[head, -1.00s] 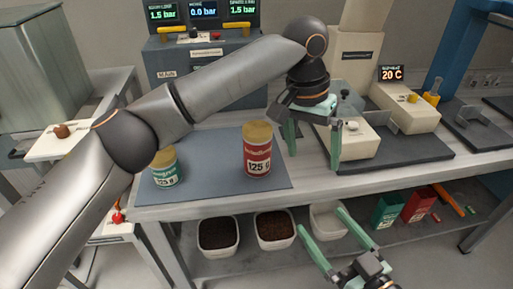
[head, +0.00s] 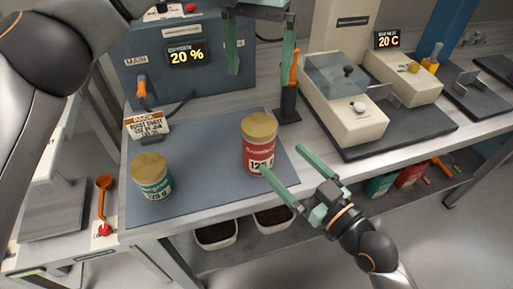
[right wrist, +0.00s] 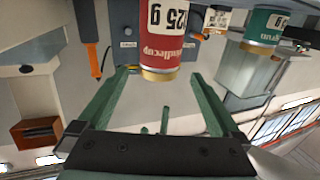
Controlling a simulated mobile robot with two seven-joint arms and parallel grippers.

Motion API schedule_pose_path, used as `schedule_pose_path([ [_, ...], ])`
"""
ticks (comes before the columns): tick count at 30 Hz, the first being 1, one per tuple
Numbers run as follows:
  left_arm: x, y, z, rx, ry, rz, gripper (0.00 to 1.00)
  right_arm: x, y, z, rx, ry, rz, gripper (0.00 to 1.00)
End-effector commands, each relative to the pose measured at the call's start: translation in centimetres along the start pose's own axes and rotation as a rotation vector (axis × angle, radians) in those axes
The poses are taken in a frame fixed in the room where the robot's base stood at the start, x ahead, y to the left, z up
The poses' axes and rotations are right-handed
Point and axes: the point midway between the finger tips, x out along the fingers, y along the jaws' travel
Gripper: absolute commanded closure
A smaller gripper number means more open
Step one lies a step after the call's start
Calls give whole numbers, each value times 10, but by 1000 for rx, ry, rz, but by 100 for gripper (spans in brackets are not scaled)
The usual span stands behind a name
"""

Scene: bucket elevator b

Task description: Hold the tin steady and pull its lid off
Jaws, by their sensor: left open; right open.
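A red tin (head: 257,158) labelled 125 g stands upright on the blue-grey mat (head: 205,190), its gold lid (head: 259,126) on. A teal tin (head: 153,184) with a gold lid (head: 148,165) stands upright to its left. My right gripper (head: 282,159) is open and empty at the red tin's lower right; one fingertip overlaps the tin in the head view, and I cannot tell whether they touch. In the right wrist view the red tin (right wrist: 163,35) appears upside down beyond the open fingers. My left gripper (head: 261,66) is open and empty, above and behind the red tin.
An orange-handled tool (head: 293,72) stands in a dark holder behind the mat. A small sign (head: 148,127) stands behind the teal tin. A cream box device (head: 345,108) stands to the right. Containers (head: 273,219) sit on the shelf below.

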Motion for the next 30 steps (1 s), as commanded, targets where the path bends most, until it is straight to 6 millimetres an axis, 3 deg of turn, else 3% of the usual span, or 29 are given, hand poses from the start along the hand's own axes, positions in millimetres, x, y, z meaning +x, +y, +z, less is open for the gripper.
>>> schedule_pose_path([
  [9,0,0,0,0,1,1,0,64,0,-2,3,4,1,0],
  [15,0,0,0,0,1,1,0,91,0,-1,1,1,1,0],
  [29,0,0,0,1,1,1,0,102,0,0,0,0,1,0],
  [30,0,0,0,1,1,1,0,102,0,0,0,0,1,3],
])
